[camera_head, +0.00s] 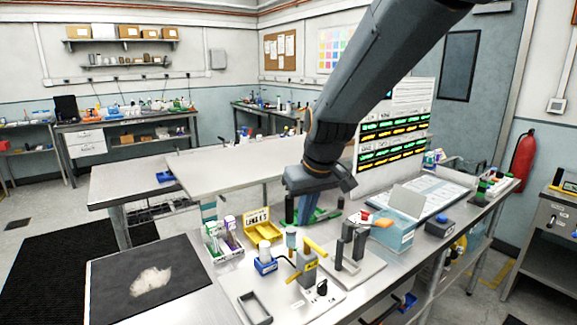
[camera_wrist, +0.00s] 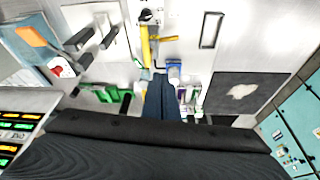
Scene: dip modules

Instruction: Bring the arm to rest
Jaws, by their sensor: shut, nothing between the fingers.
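My dark grey arm (camera_head: 375,75) reaches down from the upper right in the head view. Its wrist end (camera_head: 312,178) hangs above the middle of the workbench. In the wrist view my gripper (camera_wrist: 160,80) is shut, with its two dark fingers together and nothing held between them. The fingers appear over the bench near a blue holder (camera_wrist: 174,68) and a yellow-handled fixture (camera_wrist: 146,45). I cannot tell how high the fingertips are above these.
Below the arm stand a blue holder with a vial (camera_head: 266,264), a yellow tray (camera_head: 262,230), a tube rack (camera_head: 224,240) and grey upright fixtures (camera_head: 350,246). A lit display board (camera_head: 393,122) stands behind right. A black mat (camera_head: 110,300) with a pale clump lies front left.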

